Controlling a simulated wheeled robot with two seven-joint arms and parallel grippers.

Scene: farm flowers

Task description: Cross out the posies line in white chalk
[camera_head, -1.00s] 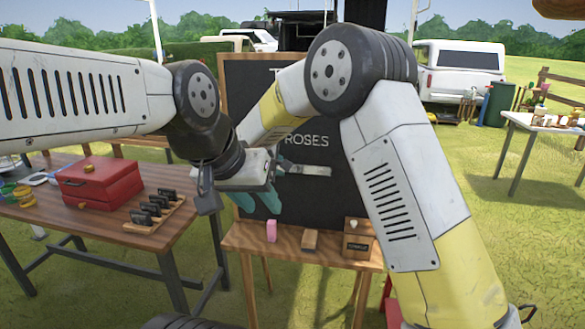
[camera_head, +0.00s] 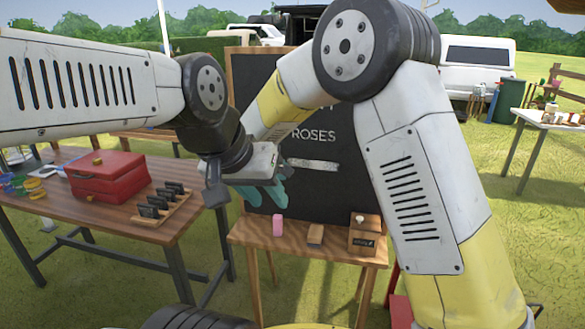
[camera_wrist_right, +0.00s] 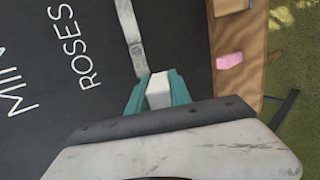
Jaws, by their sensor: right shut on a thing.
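The blackboard (camera_head: 335,200) stands upright ahead and reads ROSES. Below that word runs a broad grey-white smeared band (camera_head: 318,165); no posies lettering is readable there. My right gripper (camera_wrist_right: 158,92) is shut on a white chalk (camera_wrist_right: 158,88) in the right wrist view, at the band's left end, close against the board; I cannot tell if it touches.
The ledge (camera_head: 340,255) below the board holds a pink chalk (camera_head: 278,226), a brown block (camera_head: 315,234) and a wooden box (camera_head: 364,240). At left, a table (camera_head: 110,222) bears a red toolbox (camera_head: 105,178) and a rack (camera_head: 160,207). Another table stands far right.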

